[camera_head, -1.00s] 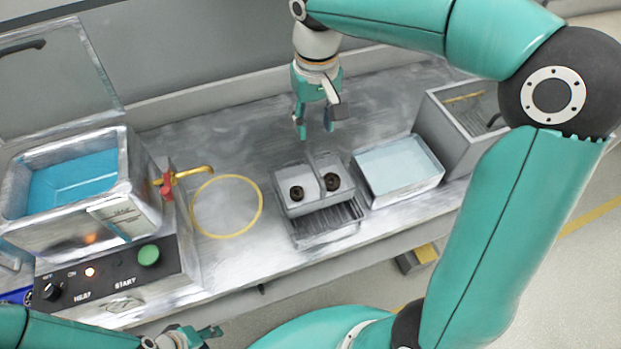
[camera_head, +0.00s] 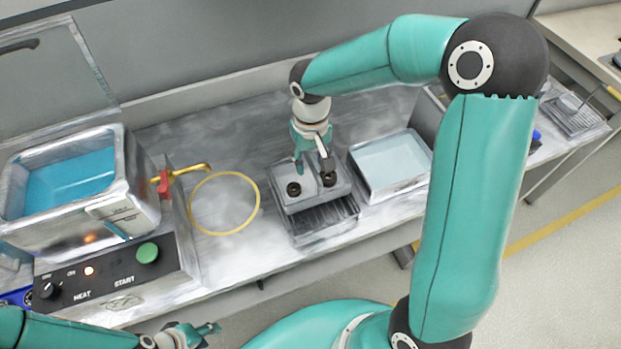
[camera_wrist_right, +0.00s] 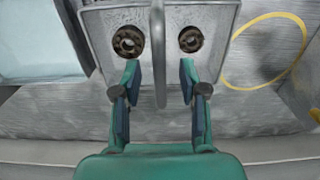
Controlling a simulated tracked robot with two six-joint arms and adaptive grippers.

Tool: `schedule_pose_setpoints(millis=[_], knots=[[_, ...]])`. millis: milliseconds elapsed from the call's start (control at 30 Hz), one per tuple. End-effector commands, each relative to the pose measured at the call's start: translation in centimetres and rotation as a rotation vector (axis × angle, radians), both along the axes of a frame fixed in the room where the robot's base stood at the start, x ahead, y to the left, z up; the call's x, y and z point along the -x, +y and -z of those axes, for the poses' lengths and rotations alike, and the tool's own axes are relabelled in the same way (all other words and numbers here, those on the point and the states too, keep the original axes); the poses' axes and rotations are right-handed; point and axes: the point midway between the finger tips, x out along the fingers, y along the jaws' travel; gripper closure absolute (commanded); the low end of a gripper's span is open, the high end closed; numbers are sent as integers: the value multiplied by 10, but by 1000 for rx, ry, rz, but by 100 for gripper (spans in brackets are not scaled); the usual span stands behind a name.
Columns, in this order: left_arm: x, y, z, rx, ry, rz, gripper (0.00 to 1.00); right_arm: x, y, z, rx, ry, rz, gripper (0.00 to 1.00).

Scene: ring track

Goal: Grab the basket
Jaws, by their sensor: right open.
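The basket (camera_head: 311,208) is a small grey metal basket with two dark round parts in it, standing on a slatted rack on the metal bench. In the right wrist view the basket (camera_wrist_right: 210,69) fills the top middle, with its upright handle (camera_wrist_right: 158,58) between the two dark parts. My right gripper (camera_head: 313,168) is over the basket's back side, open, with its fingers on either side of the handle, not closed on it. It also shows in the right wrist view (camera_wrist_right: 159,80). My left gripper (camera_head: 208,331) is low at the bottom left, away from the basket; its jaws are too small to judge.
A yellow ring (camera_head: 224,233) marks bare bench left of the basket. A tank of blue liquid (camera_head: 130,190) with a raised lid and a control panel (camera_head: 115,277) stands at the left. A tray of pale liquid (camera_head: 391,165) sits close on the basket's right.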

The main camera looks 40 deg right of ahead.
Motion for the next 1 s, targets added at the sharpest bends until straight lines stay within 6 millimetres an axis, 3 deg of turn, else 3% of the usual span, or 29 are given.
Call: schedule_pose_setpoints(millis=[100, 333, 600, 1000], knots=[[0, 0, -1, 0, 0, 0, 60, 0, 0, 10, 0, 0, 1, 57], [0, 0, -1, 0, 0, 0, 60, 0, 0, 11, 0, -1, 1, 57], [0, 0, -1, 0, 0, 0, 60, 0, 0, 11, 0, -1, 1, 100], [0, 0, -1, 0, 0, 0, 60, -1, 0, 10, 0, -4, 1, 100]])
